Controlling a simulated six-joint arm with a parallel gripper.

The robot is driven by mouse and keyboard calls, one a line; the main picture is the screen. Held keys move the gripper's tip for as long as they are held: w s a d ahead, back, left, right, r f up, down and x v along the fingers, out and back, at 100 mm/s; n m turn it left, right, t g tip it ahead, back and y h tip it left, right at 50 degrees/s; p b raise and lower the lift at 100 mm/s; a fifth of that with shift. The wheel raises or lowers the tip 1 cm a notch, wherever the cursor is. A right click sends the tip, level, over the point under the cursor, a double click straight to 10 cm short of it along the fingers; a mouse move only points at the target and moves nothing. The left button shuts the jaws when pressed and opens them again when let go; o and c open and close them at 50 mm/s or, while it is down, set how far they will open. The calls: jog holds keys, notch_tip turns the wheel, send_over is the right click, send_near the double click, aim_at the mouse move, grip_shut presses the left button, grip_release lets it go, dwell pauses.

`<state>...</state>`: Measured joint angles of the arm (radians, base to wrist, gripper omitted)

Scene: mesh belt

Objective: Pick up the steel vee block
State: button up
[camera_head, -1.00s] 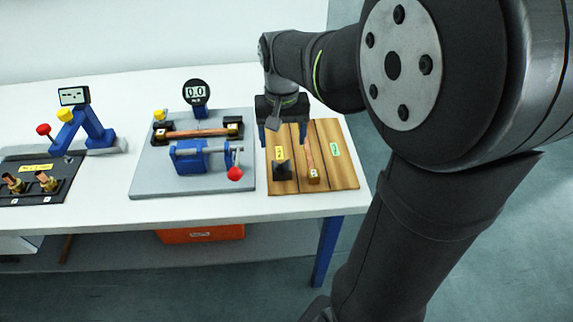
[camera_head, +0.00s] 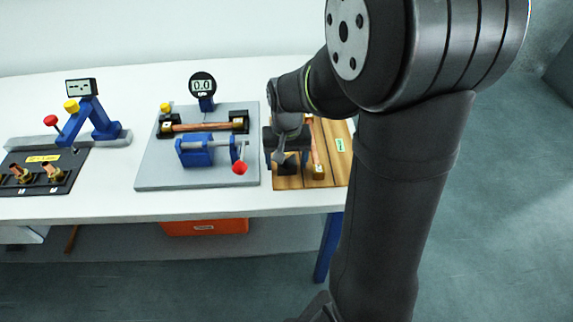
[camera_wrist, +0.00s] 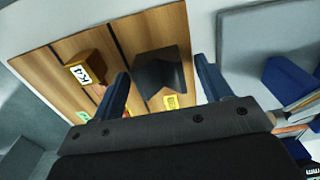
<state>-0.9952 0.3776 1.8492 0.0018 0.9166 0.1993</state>
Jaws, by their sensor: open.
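The steel vee block (camera_wrist: 160,72) is a dark grey block with a notched face. It sits on a wooden board (camera_head: 338,172) in the section with a yellow tag (camera_wrist: 171,102). In the wrist view it shows between my two blue fingers. My gripper (camera_head: 286,164) is open just above the board's left part, with a finger to each side of the block. In the head view the gripper partly hides the block. I cannot tell whether the fingers reach down to its sides.
A hammer-like tool with a brass head (camera_wrist: 88,68) tagged K4 lies beside the block on the board. Left of the board is a grey plate (camera_head: 160,177) with a blue clamp (camera_head: 196,150), copper bar and dial gauge (camera_head: 202,86). A black fixture (camera_head: 70,172) stands far left.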

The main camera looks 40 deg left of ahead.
jog(key=c, duration=1.3)
jog(key=shift+c, duration=0.4)
jog(key=shift+r, duration=0.15)
